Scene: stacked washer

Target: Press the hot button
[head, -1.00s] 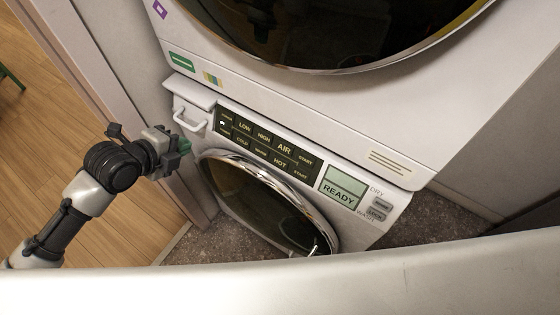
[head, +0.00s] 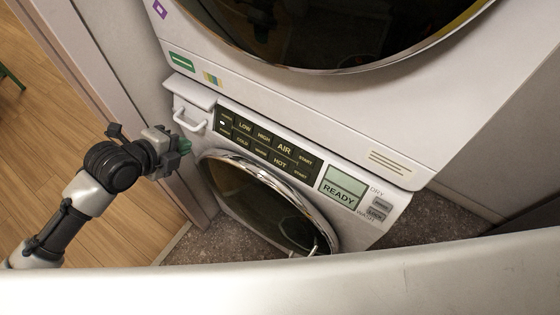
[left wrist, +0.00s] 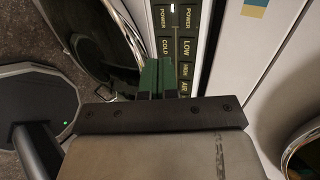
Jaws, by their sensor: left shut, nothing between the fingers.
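The HOT button (head: 280,162) is a dark key with yellow letters in the lower row of the black control panel (head: 262,144), right of the COLD and WARM keys. My left gripper (head: 184,146) is shut and empty, left of the panel in the head view. In the left wrist view its green fingertips (left wrist: 157,66) are together, in front of the panel near the COLD key (left wrist: 165,46). The HOT key is not seen in the left wrist view. I cannot tell whether the fingertips touch the panel. My right gripper is not in view.
The upper machine (head: 330,85) overhangs the panel. A white handle (head: 188,122) sticks out at the panel's left end. The round lower door (head: 255,205) is below it. A READY display (head: 342,188) is at the right. A door frame (head: 100,95) stands at the left.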

